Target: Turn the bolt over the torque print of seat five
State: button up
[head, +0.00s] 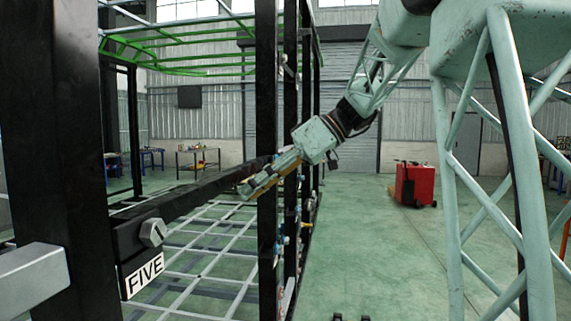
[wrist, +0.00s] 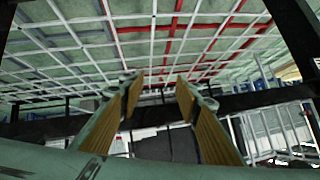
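A large grey hex bolt (head: 153,232) sits on the end of a black beam at the left of the head view. Right below it is a white plate (head: 145,275) printed FIVE in black. My gripper (head: 246,188) is in the middle of the head view, up and to the right of the bolt and apart from it, its fingers pointing down-left. In the wrist view the two fingers with yellow-brown pads (wrist: 157,82) stand apart with nothing between them. I cannot make out the bolt in the wrist view.
Black upright posts (head: 267,130) stand by my gripper. A thick black post (head: 55,150) and a grey metal block (head: 32,275) are at the left. A white grid floor (head: 205,240) lies behind the bolt. A red cart (head: 415,184) stands on open green floor at the right.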

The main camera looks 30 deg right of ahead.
jog(key=w+d+r+n+t+y, duration=0.1)
jog(key=w+d, duration=0.4)
jog(key=d, duration=0.5)
jog(key=w+d+r+n+t+y+b, duration=0.1)
jog(key=w+d+n+t+y, duration=0.1)
jog(key=d, duration=0.9)
jog(key=w+d+r+n+t+y+b, duration=0.1)
jog(key=w+d+n+t+y, duration=0.1)
jog(key=w+d, duration=0.6)
jog(key=d+n+t, duration=0.1)
jog(key=d+n, duration=0.1)
jog(key=shift+w+d+r, duration=0.2)
jog(key=shift+w+d, duration=0.15)
jog(key=shift+d, duration=0.05)
jog(key=shift+a, duration=0.1)
jog(key=b+x, duration=0.1)
jog(key=x, duration=1.2)
jog(key=shift+w+a, duration=0.2)
jog(key=shift+w, duration=0.15)
jog(key=shift+r, duration=0.15)
jog(key=shift+c, duration=0.4)
jog(key=c, duration=0.8)
